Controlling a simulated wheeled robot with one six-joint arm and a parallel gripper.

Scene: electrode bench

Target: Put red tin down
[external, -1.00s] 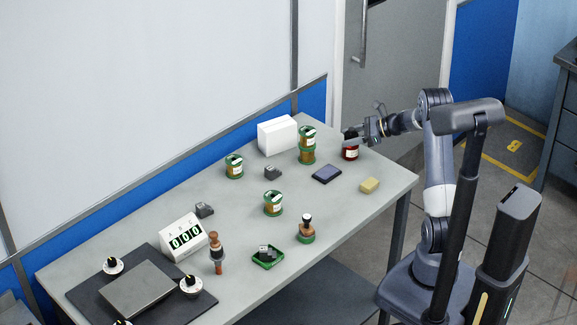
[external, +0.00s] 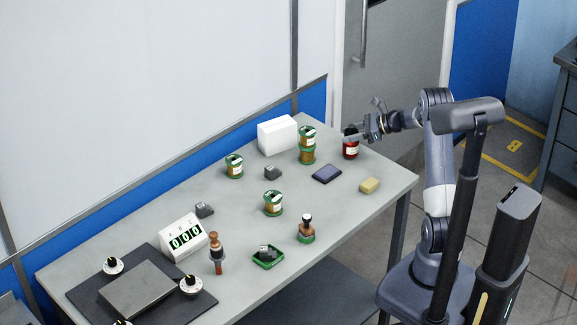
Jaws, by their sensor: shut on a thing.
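The red tin (external: 351,149) is at the far right part of the grey bench, with a pale label on its side and a dark top. My gripper (external: 352,134) reaches in from the right and is shut on the upper part of the tin. The tin is upright. Whether its base touches the bench or hangs just above it, I cannot tell. The fingers are small and partly hidden at this distance.
Stacked green-rimmed tins (external: 307,146) stand just left of the red tin, before a white box (external: 277,135). A dark pad (external: 326,173) and a yellow block (external: 369,185) lie in front. Single green tins (external: 234,166) stand further left. Bare bench (external: 330,210) lies nearer.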

